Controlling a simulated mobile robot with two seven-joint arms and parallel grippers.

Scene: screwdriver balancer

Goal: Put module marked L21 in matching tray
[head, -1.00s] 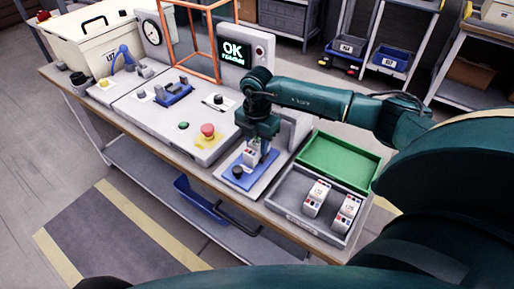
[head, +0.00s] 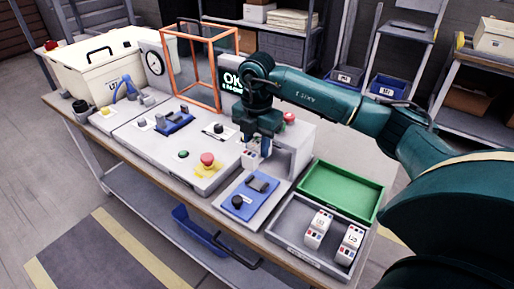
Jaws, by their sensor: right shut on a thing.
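My right gripper (head: 262,143) points down and is shut on a small white module (head: 251,159) with coloured marks. The module hangs above and behind the blue fixture (head: 236,212), clear of it; its marking is too small to read. An empty green tray (head: 311,189) lies to the right of the gripper. A grey tray (head: 283,240) in front of it holds two similar white modules, one left (head: 317,230) and one right (head: 349,244). My left gripper is not in view.
An orange frame (head: 219,75) and a display reading OK (head: 232,80) stand behind the gripper. A red button (head: 207,160) and a small blue holder (head: 176,122) sit on the panel to the left. Blue bins (head: 388,87) are on carts beyond the bench.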

